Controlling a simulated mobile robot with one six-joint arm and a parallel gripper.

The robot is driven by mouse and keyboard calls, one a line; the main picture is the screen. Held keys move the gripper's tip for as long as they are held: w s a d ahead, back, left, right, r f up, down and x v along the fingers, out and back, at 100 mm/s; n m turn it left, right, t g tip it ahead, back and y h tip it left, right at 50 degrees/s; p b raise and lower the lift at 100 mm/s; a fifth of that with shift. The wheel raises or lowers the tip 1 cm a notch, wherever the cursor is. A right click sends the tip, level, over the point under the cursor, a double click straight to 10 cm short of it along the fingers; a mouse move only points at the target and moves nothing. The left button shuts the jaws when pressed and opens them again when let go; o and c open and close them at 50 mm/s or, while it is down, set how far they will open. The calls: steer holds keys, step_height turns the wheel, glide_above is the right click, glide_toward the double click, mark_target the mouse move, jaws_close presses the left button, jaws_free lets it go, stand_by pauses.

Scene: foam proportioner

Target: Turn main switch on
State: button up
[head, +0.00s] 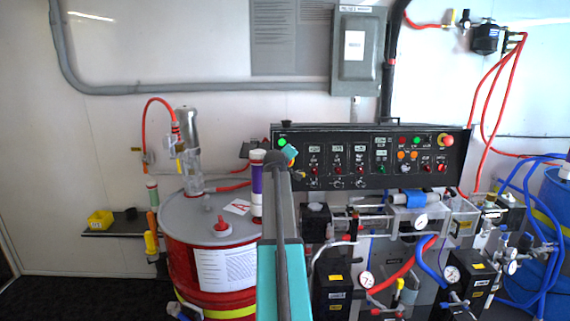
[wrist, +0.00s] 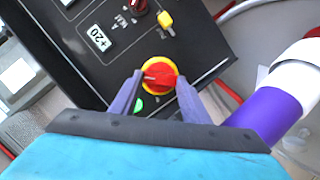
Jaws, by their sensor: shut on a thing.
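The main switch (wrist: 160,70) is a round red knob on a yellow plate, at the end of the black control panel (wrist: 85,70) in the wrist view. A pale mark on the knob points left in that picture. My gripper (wrist: 160,82) has one purple-grey finger on each side of the knob and is shut on it. In the head view my gripper (head: 283,160) is at the left end of the panel (head: 440,160), and my arm hides the switch. A green light (wrist: 138,105) shows beside the left finger in the wrist view.
A red drum (head: 180,260) with a grey lid stands left of my arm. A purple and white cylinder (wrist: 270,112) is close to the right finger. Gauges, hoses and black boxes (head: 333,285) fill the space below the panel.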

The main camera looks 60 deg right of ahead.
steer(key=shift+s+f, duration=0.1)
steer(key=o, duration=1)
steer(key=shift+o, duration=0.2)
steer(key=b+v, duration=0.3)
steer(key=v, duration=1.1)
steer(key=shift+d, duration=0.1)
